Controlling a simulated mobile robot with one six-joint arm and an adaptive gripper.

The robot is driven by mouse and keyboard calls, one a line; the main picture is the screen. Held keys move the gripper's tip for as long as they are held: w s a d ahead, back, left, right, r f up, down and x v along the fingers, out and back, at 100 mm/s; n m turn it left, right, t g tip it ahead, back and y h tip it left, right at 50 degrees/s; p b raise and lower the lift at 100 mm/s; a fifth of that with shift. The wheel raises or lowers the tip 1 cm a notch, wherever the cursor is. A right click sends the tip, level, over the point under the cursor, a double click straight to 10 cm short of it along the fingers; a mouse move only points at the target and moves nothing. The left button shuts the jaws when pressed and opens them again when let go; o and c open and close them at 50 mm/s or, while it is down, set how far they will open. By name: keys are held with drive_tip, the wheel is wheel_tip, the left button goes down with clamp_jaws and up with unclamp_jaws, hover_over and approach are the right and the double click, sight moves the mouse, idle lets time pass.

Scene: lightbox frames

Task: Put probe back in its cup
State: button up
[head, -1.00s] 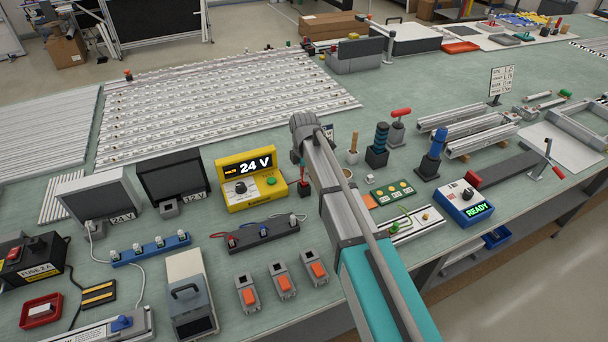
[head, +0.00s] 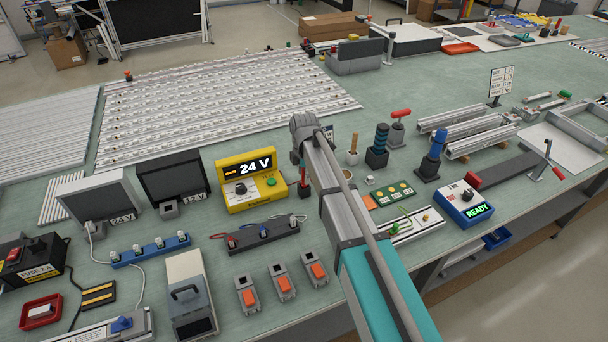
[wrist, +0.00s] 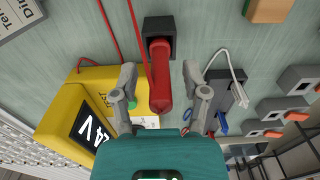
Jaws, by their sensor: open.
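The red probe (wrist: 161,75) is in the middle of the wrist view, its near end towards the camera and its far end at the dark square cup (wrist: 158,26). It looks upright in the cup; how deep it sits is hidden. My gripper (wrist: 160,74) is open, with one finger on each side of the probe and a gap showing on both sides. In the head view the probe (head: 304,173) and cup (head: 304,190) show small beside the yellow meter. My arm hides the gripper's fingers there.
The yellow 24 V meter (head: 251,181) stands just left of the cup. A wooden-handled tool in a holder (head: 353,153) stands right of my arm. Red wires (wrist: 138,35) run beside the probe.

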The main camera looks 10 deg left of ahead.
drive_tip(key=shift+r+p, duration=5.85)
drive_tip(key=shift+r, duration=0.15)
drive_tip(key=s+d+m, duration=0.6)
drive_tip(key=d+m, duration=0.2)
drive_tip(key=d, duration=0.3)
drive_tip(key=s+d+m, duration=0.6)
drive_tip(key=d+m, duration=0.2)
drive_tip(key=d, duration=0.4)
drive_tip(key=s+d+m, duration=0.6)
drive_tip(key=d+m, duration=0.3)
drive_tip(key=d, duration=0.2)
drive_tip(key=shift+s+d, duration=0.15)
drive_tip(key=shift+d, duration=0.05)
